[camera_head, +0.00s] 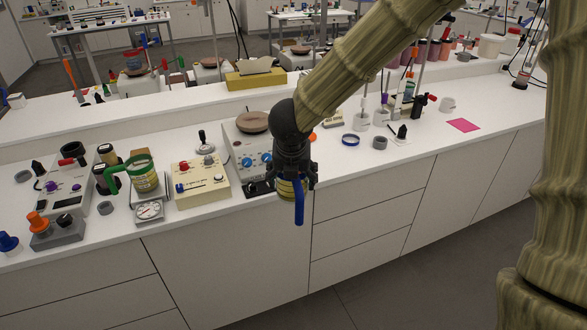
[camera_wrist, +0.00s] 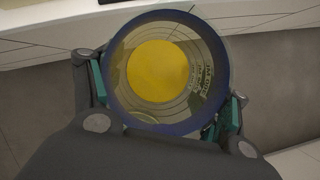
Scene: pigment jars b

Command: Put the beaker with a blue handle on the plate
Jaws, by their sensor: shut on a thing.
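My gripper (camera_head: 293,180) is shut on the beaker with a blue handle (camera_head: 299,205), at the front edge of the white counter. The blue handle hangs toward the camera, and part of the yellowish glass body shows beside it. In the wrist view the beaker (camera_wrist: 165,72) is seen from above, with a blue rim and yellow contents, between the fingers (camera_wrist: 168,100). A round brown plate (camera_head: 254,122) sits on top of a white device with blue knobs, behind and left of my gripper. Nothing is seen on the plate.
A blue ring (camera_head: 351,140) and grey ring (camera_head: 380,143) lie right. The counter (camera_head: 420,150) has clear room at right.

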